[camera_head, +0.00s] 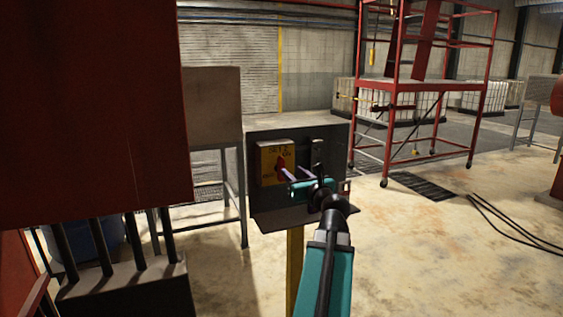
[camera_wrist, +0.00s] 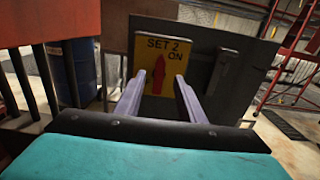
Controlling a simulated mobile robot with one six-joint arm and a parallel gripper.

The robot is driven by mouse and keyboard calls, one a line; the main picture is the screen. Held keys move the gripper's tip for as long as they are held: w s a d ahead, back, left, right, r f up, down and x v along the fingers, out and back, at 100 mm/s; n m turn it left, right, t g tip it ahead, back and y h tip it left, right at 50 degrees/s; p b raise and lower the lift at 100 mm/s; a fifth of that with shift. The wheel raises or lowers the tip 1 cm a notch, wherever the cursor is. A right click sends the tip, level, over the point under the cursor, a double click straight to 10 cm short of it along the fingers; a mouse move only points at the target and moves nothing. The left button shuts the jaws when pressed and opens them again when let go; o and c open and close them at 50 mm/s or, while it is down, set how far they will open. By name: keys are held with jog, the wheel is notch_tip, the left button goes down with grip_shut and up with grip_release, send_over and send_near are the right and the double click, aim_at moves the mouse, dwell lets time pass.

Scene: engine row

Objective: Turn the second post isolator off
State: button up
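The post isolator is a grey box (camera_head: 262,195) on a yellow post (camera_head: 294,265), with a yellow plate (camera_head: 267,150) and a red handle (camera_head: 281,167) on its front. In the wrist view the plate (camera_wrist: 144,55) reads "SET 2" and "ON", and the red handle (camera_wrist: 159,75) stands upright with its tip up. My gripper (camera_head: 287,175) is in front of the plate; in the wrist view its two fingers (camera_wrist: 154,80) are spread, one on each side of the handle's lower part. I cannot tell whether they touch it.
A large red panel (camera_head: 90,100) fills the left, with dark pipes (camera_head: 105,245) below it. A grey cabinet on legs (camera_head: 215,105) stands just behind the isolator. A red scaffold (camera_head: 430,85) is at the back right.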

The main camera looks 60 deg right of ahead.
aim_at(282, 164)
jog(key=shift+w+d+r+p, duration=0.1)
jog(key=shift+w+d+p, duration=0.4)
jog(key=shift+p, duration=2.55)
jog(key=shift+p+x, duration=0.75)
jog(key=shift+x, duration=3.4)
jog(key=shift+a, duration=0.1)
jog(key=shift+c, duration=0.2)
